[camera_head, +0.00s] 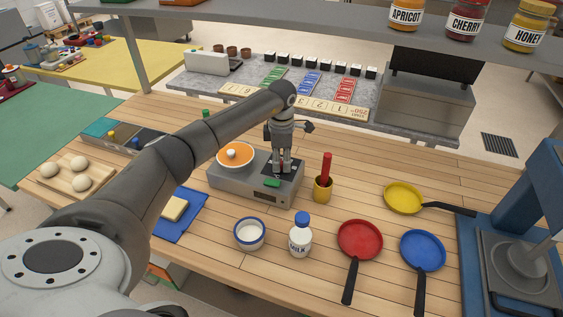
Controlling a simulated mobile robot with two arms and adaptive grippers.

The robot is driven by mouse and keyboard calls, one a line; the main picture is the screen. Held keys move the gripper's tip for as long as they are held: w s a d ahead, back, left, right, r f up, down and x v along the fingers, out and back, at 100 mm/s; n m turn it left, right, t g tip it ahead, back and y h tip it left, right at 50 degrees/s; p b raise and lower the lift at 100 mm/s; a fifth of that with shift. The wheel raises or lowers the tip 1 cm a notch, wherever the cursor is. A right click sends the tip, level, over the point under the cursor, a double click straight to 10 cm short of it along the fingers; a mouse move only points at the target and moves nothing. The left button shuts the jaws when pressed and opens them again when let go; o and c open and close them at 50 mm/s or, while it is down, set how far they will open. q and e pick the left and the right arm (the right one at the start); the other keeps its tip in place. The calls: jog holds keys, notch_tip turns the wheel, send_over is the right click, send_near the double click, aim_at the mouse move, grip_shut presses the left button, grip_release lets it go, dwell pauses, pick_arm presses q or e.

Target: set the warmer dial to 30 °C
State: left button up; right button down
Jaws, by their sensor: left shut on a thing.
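The warmer (228,188) is a grey box on the wooden counter, with a white-rimmed bowl of orange contents (235,154) on its left part. On its right part is a dark panel (294,187) with a green piece (272,183) at its front. A small dark display (266,196) is on the front face, too small to read. My left gripper (281,171) points down over the dark panel and is shut on the warmer dial, which its fingers almost wholly hide. The dial's setting cannot be read. My right gripper is not in view.
A yellow cup with a red-handled tool (323,187) stands close right of the warmer. A milk bottle (300,240), a white bowl (249,234) and red, blue and yellow pans (403,198) lie nearer or rightward. A shelf with jars (466,18) hangs above.

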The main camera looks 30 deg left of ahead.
pick_arm(q)
jog(key=n+b, duration=0.1)
jog(key=n, duration=0.2)
jog(key=shift+n, duration=0.4)
jog(key=n, duration=0.4)
jog(key=shift+w+r+n+b, duration=0.1)
jog(key=shift+n+b, duration=0.2)
jog(key=shift+b, duration=0.05)
jog(key=n, duration=0.4)
jog(key=shift+a+n+g, duration=0.1)
jog(key=shift+n+g, duration=0.2)
jog(key=shift+n, duration=1.5)
jog(key=shift+w+r, duration=0.1)
jog(key=o, duration=1)
jog(key=shift+o, duration=0.2)
notch_tip(320, 180, up, 12)
jog(key=shift+d, duration=0.2)
jog(key=shift+f, duration=0.2)
